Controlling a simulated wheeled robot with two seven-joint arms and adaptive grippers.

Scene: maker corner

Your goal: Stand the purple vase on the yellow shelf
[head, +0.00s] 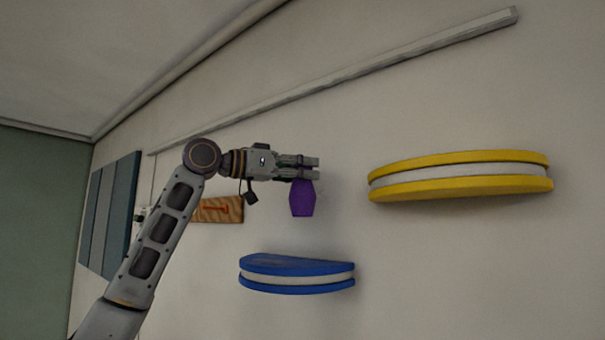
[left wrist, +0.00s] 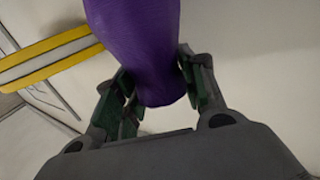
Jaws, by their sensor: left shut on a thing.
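The purple vase (head: 302,199) hangs below the fingers of my left gripper (head: 310,167), above the blue shelf and apart from it. In the left wrist view the vase (left wrist: 140,40) is between the two fingers of my left gripper (left wrist: 158,88), which is shut on it. The yellow shelf (head: 460,188) is on the wall to the right of the gripper, with a clear gap between them. It also shows in the left wrist view (left wrist: 40,65) at the left. The top of the yellow shelf is hidden in the head view. My right gripper is not in view.
A blue shelf (head: 297,283) is on the wall below the vase. An orange-brown sign (head: 218,210) and blue-grey panels (head: 110,212) are on the wall at the left. A long pale rail (head: 370,72) runs above. The wall between the gripper and the yellow shelf is bare.

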